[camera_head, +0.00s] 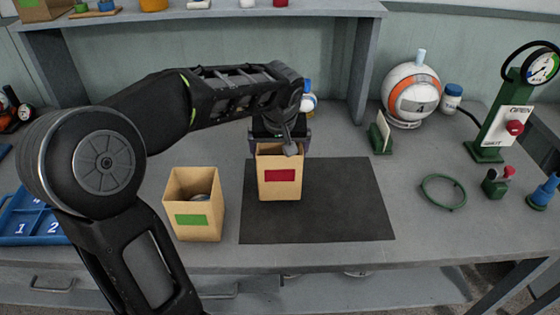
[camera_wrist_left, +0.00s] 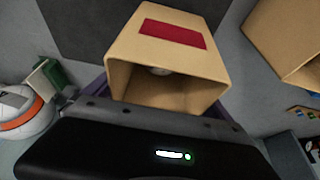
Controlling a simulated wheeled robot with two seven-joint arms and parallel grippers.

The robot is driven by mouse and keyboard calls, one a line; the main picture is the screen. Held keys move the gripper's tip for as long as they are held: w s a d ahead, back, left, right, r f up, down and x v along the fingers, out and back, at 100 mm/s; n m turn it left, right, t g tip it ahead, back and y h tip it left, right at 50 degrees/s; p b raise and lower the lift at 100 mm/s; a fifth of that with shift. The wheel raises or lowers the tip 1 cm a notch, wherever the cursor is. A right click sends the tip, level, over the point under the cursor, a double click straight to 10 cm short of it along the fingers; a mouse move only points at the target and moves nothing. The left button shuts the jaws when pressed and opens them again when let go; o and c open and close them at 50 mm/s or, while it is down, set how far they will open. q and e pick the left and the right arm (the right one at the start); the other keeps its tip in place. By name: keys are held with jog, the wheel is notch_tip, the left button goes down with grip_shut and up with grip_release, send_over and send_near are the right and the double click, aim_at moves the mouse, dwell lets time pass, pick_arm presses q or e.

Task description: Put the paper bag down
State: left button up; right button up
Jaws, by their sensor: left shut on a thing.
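A tan paper bag with a red label (camera_head: 280,185) is upright at the left part of the dark mat (camera_head: 340,215). My left gripper (camera_head: 280,146) is at its top back edge and is shut on it. In the left wrist view the same bag (camera_wrist_left: 170,62) shows its open mouth, with something pale inside. Whether its base touches the mat I cannot tell. A second paper bag with a green label (camera_head: 195,219) stands on the table to the left, with something grey in it. My right gripper is not in view.
A ball with an orange band (camera_head: 413,92) sits at the back right, beside a small green stand (camera_head: 381,136). A green pump with a gauge (camera_head: 500,130), a green ring (camera_head: 443,192) and a blue numbered tray (camera_head: 35,222) are around the table. The mat's right part is clear.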

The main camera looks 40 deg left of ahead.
pick_arm(q)
jog(key=shift+f, duration=1.85)
jog(key=shift+f, duration=0.15)
jog(key=o, duration=1.4)
jog(key=shift+s+d+r, duration=0.1)
jog(key=shift+r, duration=0.5)
jog(key=v, duration=1.1)
jog(key=shift+d, duration=0.1)
